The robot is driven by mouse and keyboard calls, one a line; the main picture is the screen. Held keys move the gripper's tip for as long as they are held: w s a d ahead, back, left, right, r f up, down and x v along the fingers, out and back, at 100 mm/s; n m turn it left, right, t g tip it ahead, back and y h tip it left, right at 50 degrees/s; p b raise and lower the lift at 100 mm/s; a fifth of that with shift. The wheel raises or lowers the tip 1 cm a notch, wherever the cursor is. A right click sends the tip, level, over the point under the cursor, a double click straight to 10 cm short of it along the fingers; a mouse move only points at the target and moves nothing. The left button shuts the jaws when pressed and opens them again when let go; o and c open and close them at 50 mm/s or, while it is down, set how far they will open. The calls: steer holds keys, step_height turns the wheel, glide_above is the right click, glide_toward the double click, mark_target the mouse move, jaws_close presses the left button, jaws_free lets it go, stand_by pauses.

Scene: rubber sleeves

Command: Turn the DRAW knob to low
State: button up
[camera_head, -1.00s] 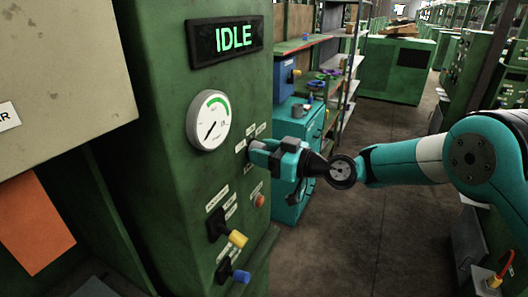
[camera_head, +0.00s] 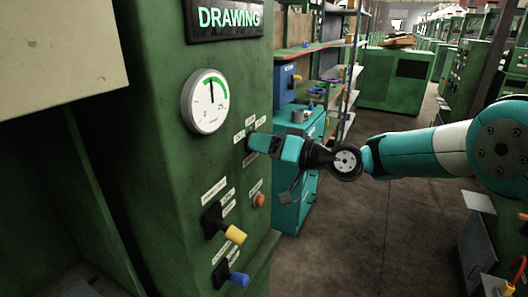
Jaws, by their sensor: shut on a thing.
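My gripper (camera_head: 257,143) is at the green panel (camera_head: 168,165), shut on the DRAW knob. The fingers cover the knob, so its pointer direction is hidden. Small white labels (camera_head: 250,122) stand just above and left of the knob, too small to read surely. The display (camera_head: 228,18) at the top of the panel reads DRAWING in green. The round white gauge (camera_head: 205,101) below it has its needle pointing about straight up.
Below my gripper are a red button (camera_head: 258,200), a yellow-handled lever (camera_head: 235,234) and a blue-handled lever (camera_head: 239,279). A teal cabinet (camera_head: 293,197) and shelves stand behind.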

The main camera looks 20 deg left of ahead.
steer(key=shift+m, duration=1)
steer(key=o, duration=0.9)
steer(key=shift+b, duration=0.3)
steer(key=shift+s+d+b, duration=0.2)
steer(key=shift+d+b, duration=0.95)
steer(key=shift+d, duration=1.75)
steer(key=shift+s+d+b, duration=0.25)
steer(key=shift+d+b, duration=0.9)
steer(key=shift+d, duration=1.75)
steer(key=shift+s+d+b, duration=0.2)
steer(key=shift+d+b, duration=0.95)
steer(key=shift+d, duration=1.75)
